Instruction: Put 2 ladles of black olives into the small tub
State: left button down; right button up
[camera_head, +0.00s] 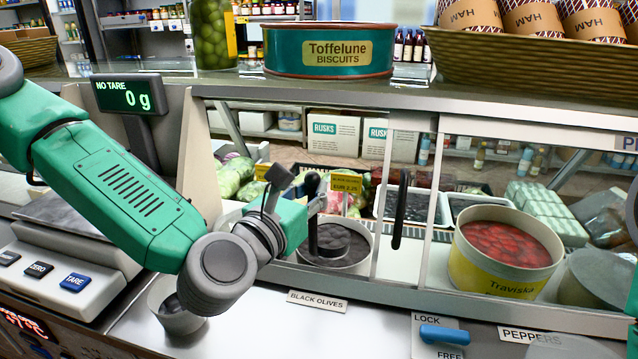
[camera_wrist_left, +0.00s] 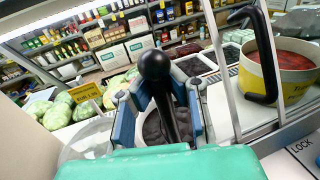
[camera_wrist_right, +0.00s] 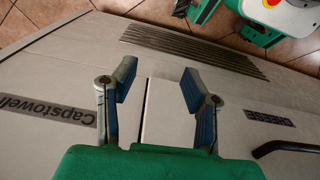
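My left gripper (camera_head: 297,200) is at the handle. In the left wrist view its fingers (camera_wrist_left: 163,105) stand apart on either side of the ball-topped handle (camera_wrist_left: 156,66), with a gap visible. The small grey tub (camera_head: 181,322) is on the counter, partly hidden by my left arm; something dark shows inside, unclear what. My right gripper (camera_wrist_right: 155,90) is open and empty, facing the counter's front panel.
The scale display (camera_head: 130,95) reads 0 g, NO TARE. A yellow tub of red peppers (camera_head: 480,262) stands to the right. A black door handle (camera_head: 401,208) and glass frames lie right of the olives. Glass and a shelf with a biscuit tin (camera_head: 328,50) are above.

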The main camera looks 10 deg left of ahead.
pick_arm(q)
jog(key=s+r+p, duration=0.2)
jog(key=s+p, duration=0.7)
jog(key=p, duration=0.2)
jog(key=shift+s, duration=0.25)
dwell(0.3)
dwell(0.4)
